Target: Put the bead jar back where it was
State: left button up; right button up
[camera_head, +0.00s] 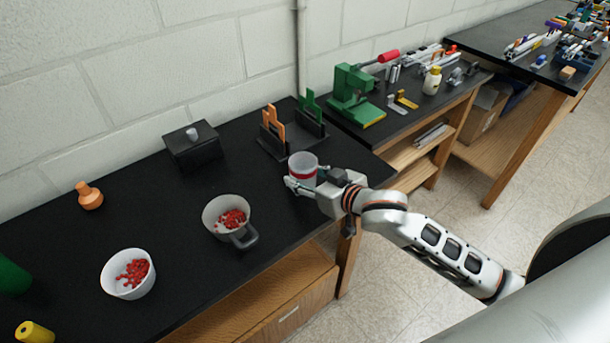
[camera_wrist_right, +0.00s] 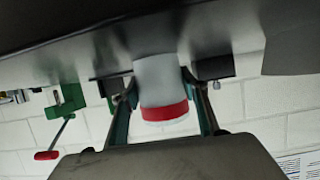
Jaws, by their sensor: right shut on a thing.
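The bead jar (camera_head: 303,165) is a clear, whitish cylinder with a red band of contents. It is upright near the right end of the black table. My right gripper (camera_head: 306,182) is shut on the jar, with a finger on either side. In the right wrist view, which looks upside down, the jar (camera_wrist_right: 162,80) sits between the two fingers (camera_wrist_right: 160,92). Its base is close to the dark tabletop; I cannot tell whether it touches. My left gripper is not in view.
A mug (camera_head: 218,208) and a white bowl (camera_head: 114,265), both with red beads, stand to the left. A black box (camera_head: 186,157), an orange bottle-shaped piece (camera_head: 89,196) and a rack with orange and green uprights (camera_head: 272,130) stand behind. A green press (camera_head: 350,92) stands on the adjoining bench.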

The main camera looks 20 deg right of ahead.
jog(key=o, duration=1.1)
jog(key=shift+f, duration=0.1)
jog(key=shift+s+r, duration=0.15)
jog(key=shift+r, duration=0.15)
jog(key=v, duration=1.1)
jog(key=shift+s+d+r, duration=0.1)
jog(key=shift+s+r, duration=0.05)
jog(key=shift+s, duration=0.15)
